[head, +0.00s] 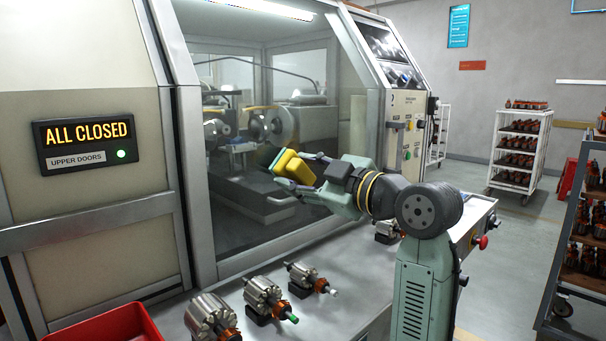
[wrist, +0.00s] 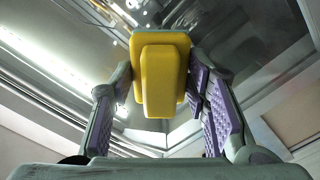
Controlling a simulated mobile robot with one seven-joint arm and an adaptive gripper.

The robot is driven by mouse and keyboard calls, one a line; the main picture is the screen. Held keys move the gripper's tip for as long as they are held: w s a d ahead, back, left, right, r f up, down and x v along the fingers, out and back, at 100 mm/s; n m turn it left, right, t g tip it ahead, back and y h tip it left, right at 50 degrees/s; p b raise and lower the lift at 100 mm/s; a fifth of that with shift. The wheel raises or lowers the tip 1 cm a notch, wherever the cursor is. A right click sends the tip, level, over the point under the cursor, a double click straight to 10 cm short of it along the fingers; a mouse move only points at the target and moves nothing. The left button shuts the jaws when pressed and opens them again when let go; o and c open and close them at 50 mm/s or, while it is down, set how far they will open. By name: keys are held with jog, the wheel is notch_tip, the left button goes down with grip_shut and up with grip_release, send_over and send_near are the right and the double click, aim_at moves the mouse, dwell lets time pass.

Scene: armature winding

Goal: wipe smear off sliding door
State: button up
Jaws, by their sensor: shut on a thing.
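My gripper (head: 295,170) is shut on a yellow sponge block (head: 292,166) with a darker face turned toward the glass. In the wrist view the yellow block (wrist: 160,78) sits between my two purple-padded fingers. The sliding door's glass pane (head: 300,115) is just beyond the block in the head view. I cannot tell whether the block touches the glass. I cannot make out a clear smear on the pane; my gripper and the block cover part of it.
Several armatures (head: 263,295) stand on the metal ledge (head: 350,290) below the door. A red bin (head: 110,325) is at the lower left. A sign reading "ALL CLOSED" (head: 88,138) is on the left panel. A control panel (head: 405,130) and white rack (head: 520,150) are right.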

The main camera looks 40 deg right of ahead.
aim_at(296, 152)
jog(key=shift+w, duration=0.7)
jog(key=shift+d+p, duration=1.4)
jog(key=shift+d, duration=2.4)
jog(key=shift+a+r+b, duration=0.3)
jog(key=shift+a+b, duration=0.15)
jog(key=shift+a, duration=0.85)
jog(key=shift+a+r+b, duration=0.25)
jog(key=shift+a+b, duration=0.25)
jog(key=shift+a, duration=0.8)
jog(key=shift+a+r+b, duration=0.3)
jog(key=shift+a+b, duration=0.15)
jog(key=shift+a, duration=0.85)
jog(key=shift+r+p, duration=0.7)
jog(key=shift+r, duration=0.25)
jog(key=shift+w+d+p, duration=0.2)
jog(key=shift+d+p, duration=0.55)
jog(key=shift+d, duration=1.2)
jog(key=shift+w+d+p, duration=0.15)
jog(key=shift+d+p, duration=0.6)
jog(key=shift+d, duration=1.2)
